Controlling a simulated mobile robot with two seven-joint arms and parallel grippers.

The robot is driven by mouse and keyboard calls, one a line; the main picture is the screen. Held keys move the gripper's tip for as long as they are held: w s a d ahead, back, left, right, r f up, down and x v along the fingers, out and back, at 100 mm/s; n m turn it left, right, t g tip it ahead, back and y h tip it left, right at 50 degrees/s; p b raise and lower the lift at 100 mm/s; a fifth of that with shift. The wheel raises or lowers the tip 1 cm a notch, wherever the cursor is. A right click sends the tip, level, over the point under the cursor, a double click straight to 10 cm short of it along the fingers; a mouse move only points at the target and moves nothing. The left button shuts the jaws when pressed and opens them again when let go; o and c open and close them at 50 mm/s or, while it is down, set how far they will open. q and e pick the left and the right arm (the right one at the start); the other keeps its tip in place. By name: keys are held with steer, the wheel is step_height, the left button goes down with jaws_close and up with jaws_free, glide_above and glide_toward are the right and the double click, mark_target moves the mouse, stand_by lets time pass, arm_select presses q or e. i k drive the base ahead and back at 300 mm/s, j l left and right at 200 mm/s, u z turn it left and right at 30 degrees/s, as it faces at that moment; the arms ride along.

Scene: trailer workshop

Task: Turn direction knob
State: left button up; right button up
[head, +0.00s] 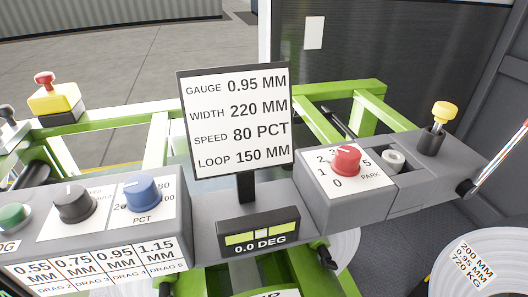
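A black knob (75,203) with a pale pointer mark sits on a white label plate on the grey console at the left. Its pointer mark is toward the knob's upper edge. The lettering around it is partly hidden and too small to read, so I cannot confirm that it is the direction knob. A blue knob (142,194) marked PCT is just to its right. A red knob (346,160) sits on a numbered plate marked PARK on the right console. Neither of my grippers shows in the head view.
A sign (237,122) stands upright between the consoles, above an angle display (258,233) reading 0.0 DEG. A green button (13,216) is left of the black knob. A red-topped yellow switch (54,98) stands behind. Green frame rails (110,121) run behind the consoles.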

mark_target(74, 205)
steer(key=k+j+u, duration=0.1)
steer(key=u, duration=0.4)
steer(key=j+u, duration=0.25)
steer(key=u, duration=0.2)
steer(key=k+j+u, duration=0.1)
steer(key=j+u, duration=0.15)
steer(key=u, duration=0.25)
